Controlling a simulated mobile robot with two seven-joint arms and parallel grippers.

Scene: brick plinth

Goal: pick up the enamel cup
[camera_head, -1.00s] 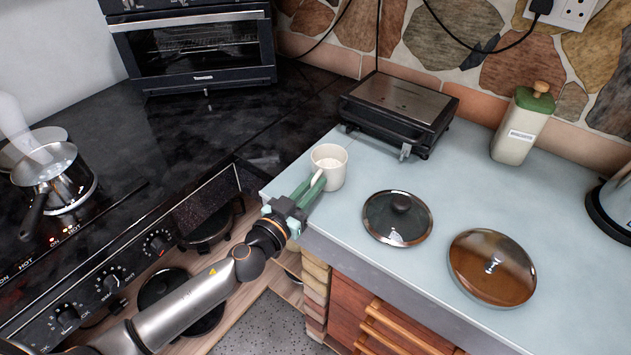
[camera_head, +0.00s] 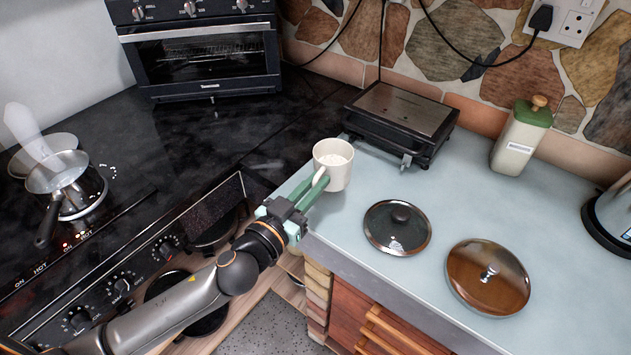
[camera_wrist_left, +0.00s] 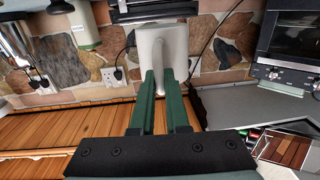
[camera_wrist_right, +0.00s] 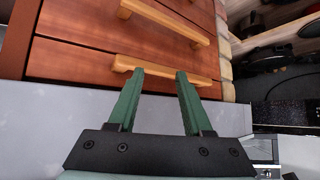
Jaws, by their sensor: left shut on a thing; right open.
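The white enamel cup (camera_head: 341,177) is upright near the left end of the pale blue counter (camera_head: 330,222). It appears slightly raised off the counter, though the gap is hard to judge. My left gripper (camera_head: 316,187) is shut on its handle, on the near side. In the left wrist view the cup (camera_wrist_left: 165,45) sits at the tips of the green fingers (camera_wrist_left: 164,76), with its handle between them. My right gripper (camera_wrist_right: 160,74) is open and empty in the right wrist view, facing wooden drawers; it is not in the head view.
A black press grill (camera_head: 400,120) stands behind the cup. The stove (camera_head: 150,235) with a saucepan (camera_head: 70,190) is to the left.

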